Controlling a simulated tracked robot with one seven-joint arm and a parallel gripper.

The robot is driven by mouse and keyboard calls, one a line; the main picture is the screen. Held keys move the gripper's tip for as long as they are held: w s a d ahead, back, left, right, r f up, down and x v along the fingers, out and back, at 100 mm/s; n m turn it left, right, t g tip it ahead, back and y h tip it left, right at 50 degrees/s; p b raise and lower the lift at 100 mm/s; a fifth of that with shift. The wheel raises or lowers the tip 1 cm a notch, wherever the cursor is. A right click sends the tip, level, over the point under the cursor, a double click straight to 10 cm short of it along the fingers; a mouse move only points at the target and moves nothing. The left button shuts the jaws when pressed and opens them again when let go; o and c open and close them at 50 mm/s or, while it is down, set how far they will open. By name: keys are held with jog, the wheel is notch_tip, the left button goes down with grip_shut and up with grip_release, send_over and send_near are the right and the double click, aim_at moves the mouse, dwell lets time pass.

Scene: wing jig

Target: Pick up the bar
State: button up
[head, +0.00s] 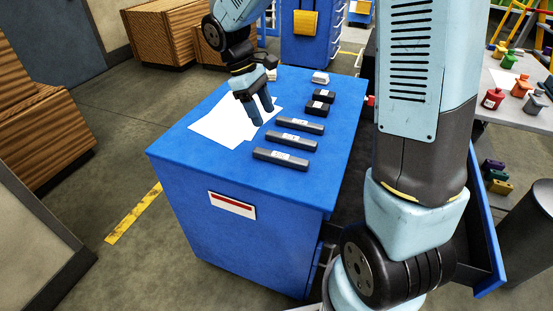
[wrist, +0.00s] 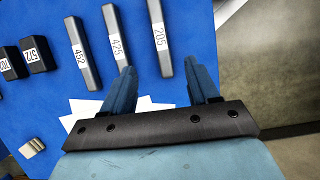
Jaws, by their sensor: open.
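Three long grey bars lie side by side on the blue cabinet top (head: 190,146). In the wrist view their labels read 452 (wrist: 82,54), 425 (wrist: 116,42) and 205 (wrist: 160,38). In the head view they are the far (head: 300,125), middle (head: 291,141) and near bar (head: 280,159). My gripper (head: 262,112) is open and empty, over the white papers left of the bars. In the wrist view, the near end of bar 205 shows between my fingertips (wrist: 159,65), and bar 425 ends by the left fingertip. No contact is visible.
Two short dark blocks (head: 322,95) (head: 317,108) and a small pale object (head: 320,78) stand beyond the bars. White papers (head: 220,122) lie on the left. The near left part of the top is clear. A table with coloured items (head: 510,82) stands at right.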

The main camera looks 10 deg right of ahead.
jog(key=f, duration=0.1)
send_over(279, 154)
jog(key=a, duration=0.2)
jog(key=f, duration=0.5)
jog(key=w+f, duration=0.1)
jog(key=f, duration=0.1)
jog(key=shift+a+f, duration=0.1)
jog(key=shift+f, duration=0.2)
jog(key=shift+x, duration=2.75)
grip_shut()
jog(key=shift+r, duration=0.1)
